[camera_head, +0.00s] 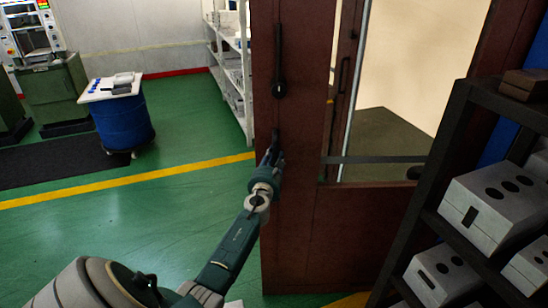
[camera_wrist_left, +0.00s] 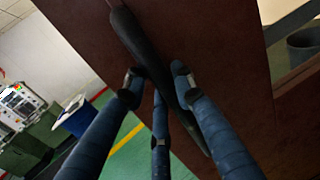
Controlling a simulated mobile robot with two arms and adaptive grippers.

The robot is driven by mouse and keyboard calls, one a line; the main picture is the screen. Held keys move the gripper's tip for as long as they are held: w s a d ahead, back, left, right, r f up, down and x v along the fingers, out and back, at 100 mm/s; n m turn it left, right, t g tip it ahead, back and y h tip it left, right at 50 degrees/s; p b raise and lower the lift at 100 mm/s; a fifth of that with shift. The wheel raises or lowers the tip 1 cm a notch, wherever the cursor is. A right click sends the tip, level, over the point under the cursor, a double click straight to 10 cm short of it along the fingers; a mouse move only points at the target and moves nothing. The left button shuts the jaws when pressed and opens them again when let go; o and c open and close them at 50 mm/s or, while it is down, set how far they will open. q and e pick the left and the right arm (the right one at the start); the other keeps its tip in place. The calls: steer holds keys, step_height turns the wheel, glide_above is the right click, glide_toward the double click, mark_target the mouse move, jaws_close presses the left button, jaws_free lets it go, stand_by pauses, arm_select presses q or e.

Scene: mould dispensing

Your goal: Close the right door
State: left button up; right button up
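The reddish-brown door (camera_head: 297,120) stands upright in the middle of the head view. It carries a black latch handle (camera_head: 280,75) high up and a long black bar handle lower down, partly hidden by my gripper. My left gripper (camera_head: 271,158) is at this lower handle. In the left wrist view the dark handle (camera_wrist_left: 135,35) runs diagonally between the blue fingers of my left gripper (camera_wrist_left: 155,80), in front of the brown door panel (camera_wrist_left: 235,70). The fingertips are apart on both sides of the handle; I cannot tell whether they touch it. My right gripper is not in view.
A beige area with a dark floor (camera_head: 385,135) shows behind the door. A black rack (camera_head: 425,200) with grey perforated blocks (camera_head: 500,205) stands close at the right. A blue drum (camera_head: 123,122) and white shelves (camera_head: 233,75) are farther left. Green floor is free left of the door.

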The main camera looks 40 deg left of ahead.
arm_select(q)
jaws_close()
steer(key=shift+w+f, duration=0.1)
steer(key=shift+w, duration=0.05)
steer(key=w+a+m+t+h+b, duration=0.1)
steer(key=w+a+h+b, duration=0.1)
steer(key=w+a+b, duration=0.5)
steer(key=w+b, duration=0.1)
steer(key=b, duration=0.3)
steer(key=shift+w+a+m, duration=0.25)
steer(key=shift+w+m, duration=0.1)
steer(key=shift+m, duration=0.05)
steer(key=o, duration=1)
jaws_free()
